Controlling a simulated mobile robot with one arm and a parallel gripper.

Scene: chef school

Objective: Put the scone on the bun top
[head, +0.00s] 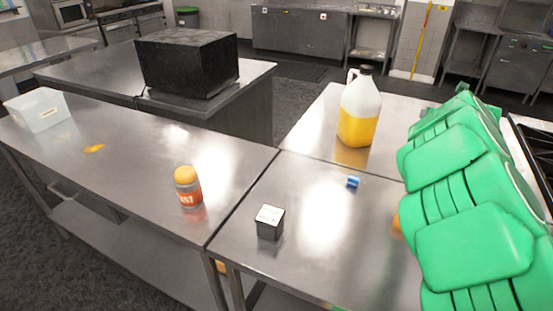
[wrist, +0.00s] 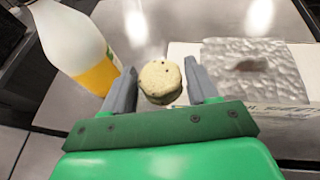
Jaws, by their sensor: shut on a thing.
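The scone (wrist: 160,82) is a pale, round, thick piece with a few dark specks, seen in the wrist view between the two grey fingers of my gripper (wrist: 160,70). My gripper is shut on it. In the head view my green arm covers the gripper and the scone. I cannot make out the bun top for sure. A small orange-brown edge (head: 396,223) shows beside my arm on the right-hand table, mostly hidden, and I cannot tell what it is.
A jug of yellow liquid (head: 360,112) stands at the table's back; it shows left in the wrist view (wrist: 82,45). A white box with a bumpy grey top (wrist: 250,68) lies right. A small dark cube (head: 270,223), blue piece (head: 353,182) and orange-lidded jar (head: 188,190) stand around.

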